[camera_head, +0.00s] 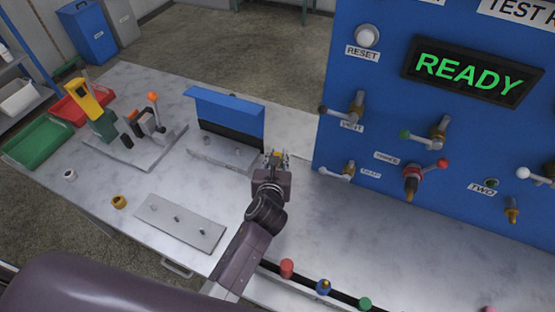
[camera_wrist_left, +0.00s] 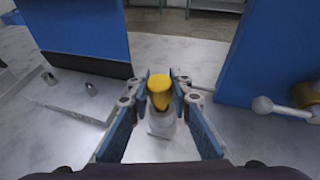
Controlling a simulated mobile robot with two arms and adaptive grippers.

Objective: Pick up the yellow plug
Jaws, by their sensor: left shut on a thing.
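My left gripper (camera_head: 276,158) is over the middle of the table, beside the blue test panel's left edge. In the left wrist view its two blue-padded fingers (camera_wrist_left: 160,112) are closed around the yellow plug (camera_wrist_left: 160,88), which has a rounded yellow top. A pale grey part shows just below the yellow; I cannot tell if it belongs to the plug. In the head view only small bits of yellow show between the fingertips. My right gripper is not in view.
The blue panel (camera_head: 350,100) with valves and a READY display stands right. A blue-backed stand (camera_head: 228,112) is just left of the gripper. Coloured caps (camera_head: 287,268) line the front.

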